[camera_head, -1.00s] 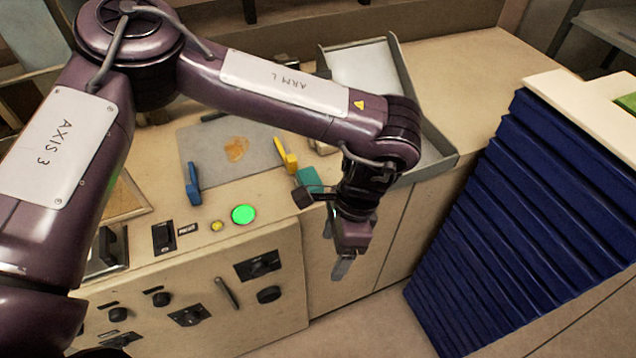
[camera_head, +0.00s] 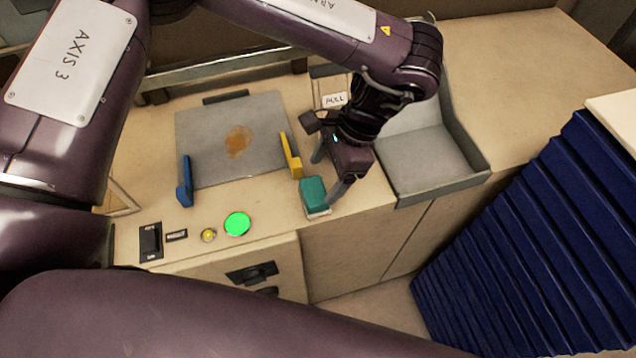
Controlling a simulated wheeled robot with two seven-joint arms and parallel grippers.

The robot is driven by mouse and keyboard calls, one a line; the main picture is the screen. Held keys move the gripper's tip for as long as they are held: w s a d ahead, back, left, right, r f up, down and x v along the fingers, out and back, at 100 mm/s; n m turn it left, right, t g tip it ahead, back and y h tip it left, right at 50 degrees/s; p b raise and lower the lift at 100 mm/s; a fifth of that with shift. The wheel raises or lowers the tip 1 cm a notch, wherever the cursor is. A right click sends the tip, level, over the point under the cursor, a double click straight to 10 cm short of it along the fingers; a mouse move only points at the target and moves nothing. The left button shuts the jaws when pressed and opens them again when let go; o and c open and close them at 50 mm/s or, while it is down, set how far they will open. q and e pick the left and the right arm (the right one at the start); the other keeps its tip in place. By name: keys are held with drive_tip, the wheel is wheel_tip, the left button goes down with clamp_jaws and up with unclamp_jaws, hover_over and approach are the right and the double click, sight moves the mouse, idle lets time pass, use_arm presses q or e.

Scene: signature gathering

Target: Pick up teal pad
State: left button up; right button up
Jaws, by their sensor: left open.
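The teal pad (camera_head: 313,191) is a small teal block on a pale base. It sits near the front edge of the beige counter, just right of the yellow clamp. My left gripper (camera_head: 329,172) is open. Its fingers point down over the counter at the pad. One finger is at the pad's right side and the other is behind it. I cannot tell whether either finger touches the pad. The pad's top and front are in clear view. My right gripper is not in view.
A grey plate (camera_head: 215,140) with a brown stain lies to the left, between a blue clamp (camera_head: 185,182) and a yellow clamp (camera_head: 291,157). A green button (camera_head: 237,224) is at the front. A grey tray (camera_head: 425,165) stands to the right, beside blue ridged panels (camera_head: 520,240).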

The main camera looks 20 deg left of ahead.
sight(313, 190)
use_arm(q)
drive_tip(key=shift+s+a+f+p, duration=0.25)
drive_tip(key=shift+s+f+p, duration=0.15)
drive_tip(key=shift+f, duration=0.15)
drive_tip(key=shift+s+a+f+p, duration=0.25)
drive_tip(key=shift+s+f+p, duration=0.1)
drive_tip(key=shift+f, duration=0.15)
drive_tip(key=x, duration=0.3)
drive_tip(key=shift+w+f+p, duration=0.35)
drive_tip(key=shift+w+p, duration=0.05)
drive_tip(key=shift+s, duration=0.1)
drive_tip(key=shift+c, duration=0.4)
drive_tip(key=c, duration=0.6)
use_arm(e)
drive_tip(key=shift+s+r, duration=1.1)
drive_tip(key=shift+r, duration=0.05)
use_arm(q)
drive_tip(key=shift+r, duration=0.1)
drive_tip(key=shift+r, duration=0.6)
wheel_tip(313, 190, up, 19)
drive_tip(key=b, duration=0.2)
drive_tip(key=shift+f+b, duration=0.15)
drive_tip(key=shift+b, duration=0.2)
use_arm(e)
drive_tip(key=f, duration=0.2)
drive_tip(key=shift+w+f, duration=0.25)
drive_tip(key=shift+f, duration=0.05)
